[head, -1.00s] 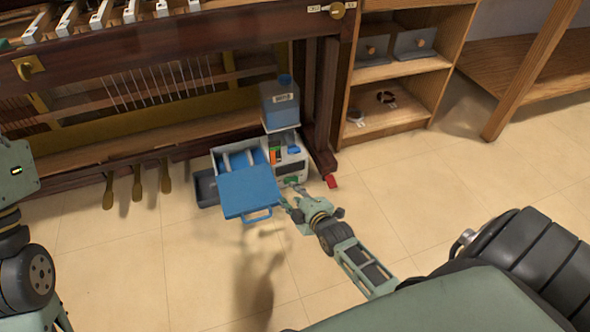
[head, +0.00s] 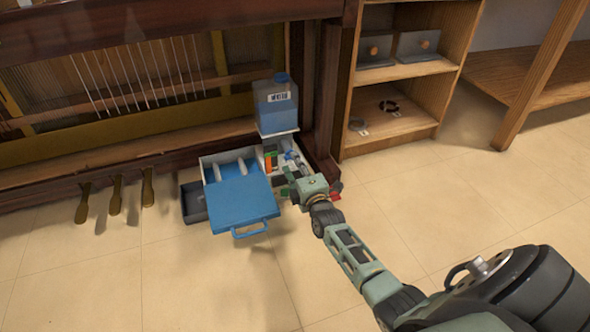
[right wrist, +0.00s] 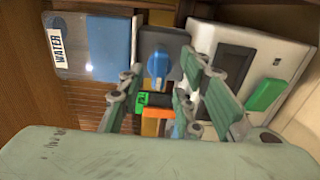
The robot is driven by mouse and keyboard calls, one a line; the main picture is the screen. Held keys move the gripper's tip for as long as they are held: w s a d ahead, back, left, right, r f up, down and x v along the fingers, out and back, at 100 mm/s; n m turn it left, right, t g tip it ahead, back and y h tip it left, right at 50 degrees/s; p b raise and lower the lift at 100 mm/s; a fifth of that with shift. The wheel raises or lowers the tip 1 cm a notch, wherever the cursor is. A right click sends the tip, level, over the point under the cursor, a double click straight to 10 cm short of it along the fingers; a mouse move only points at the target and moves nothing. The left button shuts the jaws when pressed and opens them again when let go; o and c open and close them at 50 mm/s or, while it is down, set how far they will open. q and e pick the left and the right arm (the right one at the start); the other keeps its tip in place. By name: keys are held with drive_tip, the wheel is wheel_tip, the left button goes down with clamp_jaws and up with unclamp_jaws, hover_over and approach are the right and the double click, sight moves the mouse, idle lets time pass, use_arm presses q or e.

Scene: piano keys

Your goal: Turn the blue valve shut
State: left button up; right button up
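The blue valve (right wrist: 158,65) is a rounded knob on a dark grey block in the right wrist view. In the head view, it is a small blue spot (head: 290,155) on the white machine (head: 271,151). My right gripper (right wrist: 161,66) is open, with its two fingers apart on either side of the valve. I cannot tell whether either finger touches it. My left gripper is not in view.
A blue lid with a handle (head: 240,204) sticks out in front. Green and orange parts (right wrist: 153,114) lie below the valve. Piano pedals (head: 115,197) are left, a wooden shelf (head: 398,122) right.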

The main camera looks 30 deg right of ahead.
drive_tip(key=shift+w+d, duration=0.1)
drive_tip(key=shift+w, duration=0.4)
clamp_jaws()
